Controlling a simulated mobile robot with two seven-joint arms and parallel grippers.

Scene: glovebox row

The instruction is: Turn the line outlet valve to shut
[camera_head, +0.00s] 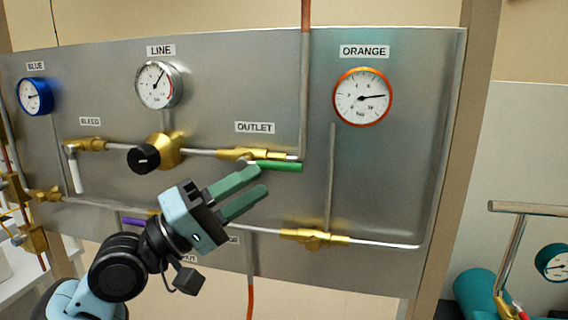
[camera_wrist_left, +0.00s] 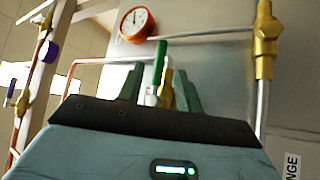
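The line outlet valve is a brass body (camera_head: 240,154) under the OUTLET label in the head view. Its green lever (camera_head: 278,166) points right, roughly along the pipe. In the wrist view the green lever (camera_wrist_left: 159,62) shows upright in the picture, between the two fingers. My left gripper (camera_head: 262,179) is open, its two green fingers apart, with the tips just below the lever in the head view. Nothing is gripped, and I cannot tell whether a finger touches the lever. My right gripper is not in view.
A black knob (camera_head: 144,159) is left of the valve, with the LINE gauge (camera_head: 159,85) above it. An orange-rimmed gauge (camera_head: 362,97) is at upper right. A vertical pipe (camera_head: 305,80) rises by the lever's end. Another brass valve (camera_head: 314,238) is lower right.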

